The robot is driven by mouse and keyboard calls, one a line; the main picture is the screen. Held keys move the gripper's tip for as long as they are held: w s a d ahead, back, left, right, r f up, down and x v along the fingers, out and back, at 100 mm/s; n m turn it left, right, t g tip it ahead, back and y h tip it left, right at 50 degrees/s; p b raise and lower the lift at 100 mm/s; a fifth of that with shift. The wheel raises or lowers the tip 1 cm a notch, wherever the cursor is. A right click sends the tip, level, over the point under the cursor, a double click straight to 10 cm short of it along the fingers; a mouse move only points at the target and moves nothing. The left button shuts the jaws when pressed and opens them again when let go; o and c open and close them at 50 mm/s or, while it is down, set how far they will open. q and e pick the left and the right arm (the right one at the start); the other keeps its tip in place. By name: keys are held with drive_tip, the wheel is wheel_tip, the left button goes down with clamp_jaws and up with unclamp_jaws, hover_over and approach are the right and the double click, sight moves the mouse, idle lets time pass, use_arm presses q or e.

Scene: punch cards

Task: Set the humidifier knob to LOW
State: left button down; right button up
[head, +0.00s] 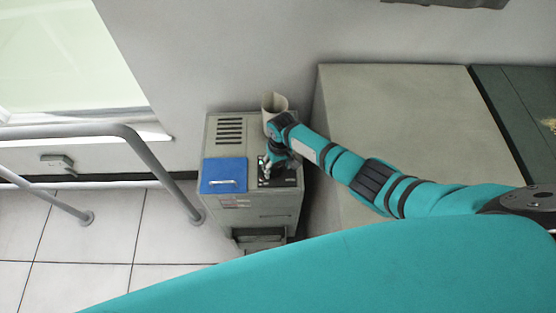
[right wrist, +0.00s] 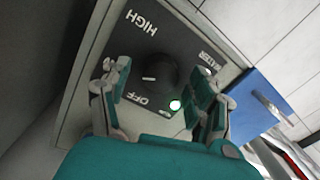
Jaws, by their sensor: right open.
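The humidifier (head: 255,213) is a grey box standing on the floor, with a black control panel (head: 291,178) on its top. In the right wrist view the round black knob (right wrist: 160,72) sits on that panel, its white mark on the left side. HIGH reads upside down above it and OFF below it; I see no readable LOW label. My left gripper is not in view.
A blue lid (head: 222,182) with a handle lies beside the panel. A beige pipe (head: 273,103) rises behind. A grey rail (head: 160,165) stands to the left, and a large pale cabinet (head: 400,110) stands close on the right.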

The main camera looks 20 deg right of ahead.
sight(280, 168)
wheel_tip(280, 168, up, 12)
drive_tip(key=shift+d+f, duration=0.15)
drive_tip(key=shift+d, duration=0.3)
idle(0.4)
